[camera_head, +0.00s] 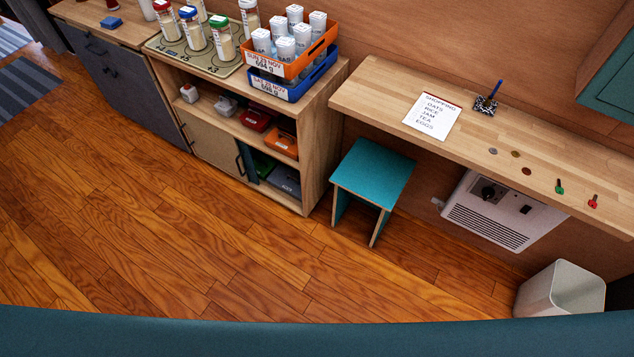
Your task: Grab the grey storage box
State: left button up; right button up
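A dark grey box (286,181) sits in the lowest open compartment of the wooden shelf unit (312,150), at its right end. It stands beside a green item (263,163) and under the shelf that holds an orange box (281,143). Only part of the grey box shows; the shelf and side panel hide the rest. Neither of my grippers is in view.
A teal stool (372,173) stands right of the shelf unit, under a wooden counter (470,140). A pale bin (562,288) is at the lower right. Orange and blue crates sit on the unit's top. The wooden floor (150,240) before the unit is clear.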

aim_at(283, 177)
jog(key=i+j+z, duration=0.15)
jog(key=j+z, duration=0.15)
jog(key=i+j+z, duration=0.1)
jog(key=j+z, duration=0.2)
jog(key=j, duration=0.2)
jog(key=j+z, duration=0.25)
jog(key=j, duration=0.2)
jog(key=i, duration=0.05)
